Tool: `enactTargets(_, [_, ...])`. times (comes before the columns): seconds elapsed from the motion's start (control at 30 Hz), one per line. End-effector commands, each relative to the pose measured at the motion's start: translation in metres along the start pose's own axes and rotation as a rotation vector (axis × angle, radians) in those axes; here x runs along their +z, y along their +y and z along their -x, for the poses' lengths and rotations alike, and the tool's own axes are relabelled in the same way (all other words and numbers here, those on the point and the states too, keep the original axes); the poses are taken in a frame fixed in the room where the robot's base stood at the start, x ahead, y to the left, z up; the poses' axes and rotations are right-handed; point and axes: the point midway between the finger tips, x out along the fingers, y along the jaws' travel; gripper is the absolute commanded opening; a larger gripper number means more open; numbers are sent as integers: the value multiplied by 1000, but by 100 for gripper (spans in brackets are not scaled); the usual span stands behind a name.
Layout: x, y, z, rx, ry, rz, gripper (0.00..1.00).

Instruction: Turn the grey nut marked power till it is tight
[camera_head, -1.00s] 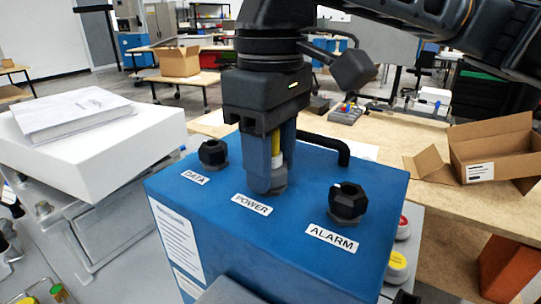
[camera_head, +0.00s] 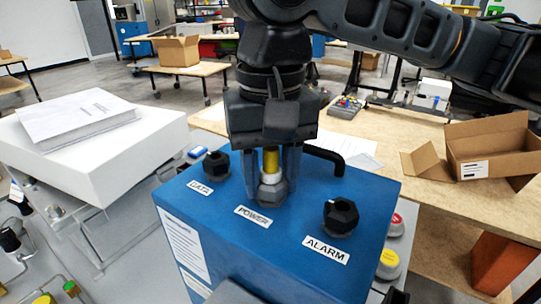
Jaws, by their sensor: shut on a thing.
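The grey nut (camera_head: 270,195) sits behind the POWER label (camera_head: 253,216) on top of the blue box (camera_head: 200,217). A yellow cable or stem (camera_head: 270,160) with a pale collar rises from the nut, up between my fingers. My gripper (camera_head: 270,184) points straight down, one finger on each side of the nut, and is shut on it. The nut's far side and the finger contacts are partly hidden. A dark nut (camera_head: 216,165) stands by the DATA label, and another dark nut (camera_head: 340,216) by the ALARM label.
A black handle (camera_head: 328,157) curves up behind the nut, close to my gripper's right side. Red and yellow buttons (camera_head: 389,262) are right of the box. A white block (camera_head: 95,160) with a thick document stands left. An open carton (camera_head: 490,150) is on the wooden table.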

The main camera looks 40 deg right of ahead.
Motion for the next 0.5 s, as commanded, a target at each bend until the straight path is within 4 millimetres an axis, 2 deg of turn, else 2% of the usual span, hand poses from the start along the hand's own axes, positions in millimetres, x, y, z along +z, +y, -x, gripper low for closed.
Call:
enactTargets(0.03, [0, 0, 5, -1, -1, -60, 6])
enactTargets(0.23, [0, 0, 4, -2, -2, -285, 6])
enactTargets(0.5, [0, 0, 1, -1, 1, -374, 6])
